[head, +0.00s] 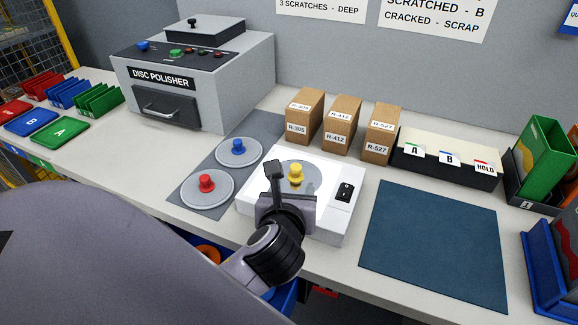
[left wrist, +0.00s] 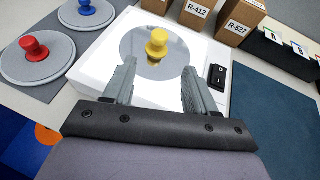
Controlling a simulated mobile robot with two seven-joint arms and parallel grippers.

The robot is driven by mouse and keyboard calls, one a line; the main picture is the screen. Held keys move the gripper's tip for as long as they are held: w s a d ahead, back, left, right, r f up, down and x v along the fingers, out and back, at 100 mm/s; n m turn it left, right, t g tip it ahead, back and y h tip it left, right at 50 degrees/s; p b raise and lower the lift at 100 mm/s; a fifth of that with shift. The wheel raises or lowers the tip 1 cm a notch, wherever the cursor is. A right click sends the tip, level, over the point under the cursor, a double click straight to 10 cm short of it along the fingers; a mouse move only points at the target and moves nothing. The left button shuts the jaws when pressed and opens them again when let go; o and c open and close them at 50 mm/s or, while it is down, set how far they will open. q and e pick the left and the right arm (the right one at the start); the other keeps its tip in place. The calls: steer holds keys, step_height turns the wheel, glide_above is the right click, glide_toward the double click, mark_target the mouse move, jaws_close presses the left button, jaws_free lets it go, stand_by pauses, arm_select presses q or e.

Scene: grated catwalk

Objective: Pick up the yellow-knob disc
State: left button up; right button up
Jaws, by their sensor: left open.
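The yellow-knob disc (head: 295,174) is a grey disc with a yellow knob, lying on a lit white box (head: 261,216) with a black switch. It also shows in the left wrist view (left wrist: 157,44), its knob just beyond and between my fingers. My left gripper (left wrist: 158,80) is open and empty, pointing at the knob from the near side. In the head view my left gripper (head: 277,180) hides part of the disc and box. I cannot tell from these views whether the fingers are at knob height. My right gripper is not in view.
Red-knob (head: 207,186) and blue-knob (head: 238,149) discs lie on a grey mat left of the box. Cardboard boxes (head: 341,121) stand behind it, with a black card holder (head: 447,166) at right. A dark blue mat (head: 434,245) is bare. The disc polisher (head: 195,75) stands back left.

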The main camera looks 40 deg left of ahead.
mark_target(295, 171)
arm_select(q)
steer(key=shift+w+a, duration=0.35)
steer(key=shift+w, duration=0.05)
steer(key=x, duration=0.6)
steer(key=shift+w+a+r, duration=0.3)
steer(key=shift+w, duration=0.05)
jaws_close()
